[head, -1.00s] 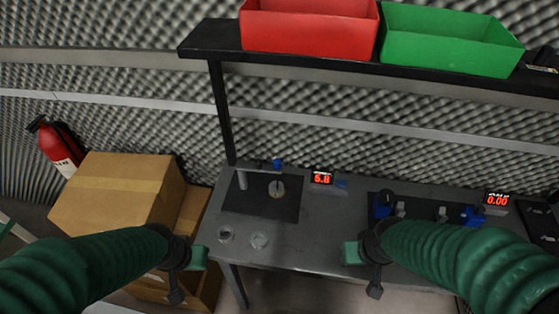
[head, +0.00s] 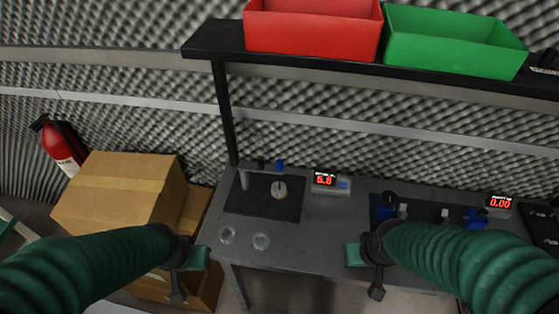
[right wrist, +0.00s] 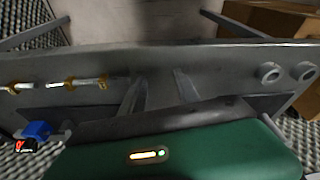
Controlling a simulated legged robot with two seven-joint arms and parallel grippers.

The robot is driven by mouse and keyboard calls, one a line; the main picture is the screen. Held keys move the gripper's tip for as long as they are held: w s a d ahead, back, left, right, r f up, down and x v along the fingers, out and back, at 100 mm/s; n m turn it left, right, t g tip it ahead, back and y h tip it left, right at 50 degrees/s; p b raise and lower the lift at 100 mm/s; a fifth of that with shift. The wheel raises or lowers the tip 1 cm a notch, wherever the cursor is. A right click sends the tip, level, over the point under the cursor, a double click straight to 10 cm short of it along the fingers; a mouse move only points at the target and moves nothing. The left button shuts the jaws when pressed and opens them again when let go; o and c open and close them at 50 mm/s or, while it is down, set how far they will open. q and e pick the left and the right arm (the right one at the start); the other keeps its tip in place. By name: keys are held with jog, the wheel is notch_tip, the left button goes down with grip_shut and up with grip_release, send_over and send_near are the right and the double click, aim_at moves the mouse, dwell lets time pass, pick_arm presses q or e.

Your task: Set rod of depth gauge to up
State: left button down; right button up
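A black mat (head: 240,207) on the left half of the grey bench carries a stand with a grey upright post (head: 243,180), a blue part (head: 280,165) and a small round pale piece (head: 279,189). This looks like the depth gauge; its rod is too small to make out. A display (head: 325,179) beside it reads 5.8. My left gripper (head: 187,278) is in front of the bench's left edge, apart from the gauge; its opening is unclear. My right gripper (head: 370,274) is at the bench's front edge; its fingers (right wrist: 160,92) are apart and empty in the right wrist view.
Two small rings (head: 244,239) lie at the bench's front left. Blue-and-black fixtures (head: 388,205) and a display (head: 500,202) reading 0.00 stand on the right. A red bin (head: 313,30) and a green bin (head: 455,42) sit on the shelf. Cardboard boxes (head: 118,200) stand left.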

jog(key=w+t, duration=0.1)
jog(key=w, duration=0.1)
jog(key=w+d+r+t, duration=0.1)
jog(key=w, duration=0.1)
jog(key=w+n+t, duration=0.1)
jog(key=w, duration=0.2)
jog(key=shift+d+r+h+b, duration=0.3)
jog(key=shift+d+r+b, duration=0.05)
jog(key=shift+d+b, duration=0.05)
jog(key=shift+c, duration=0.4)
jog(key=n+t+y+b, duration=0.2)
jog(key=n+t+y, duration=0.35)
jog(key=y, duration=0.35)
send_near(282, 164)
jog(key=shift+n, duration=0.45)
jog(key=b+x, duration=0.1)
jog(key=x, duration=1)
jog(key=shift+w+a+f, duration=0.1)
jog(key=shift+w, duration=0.05)
grip_shut()
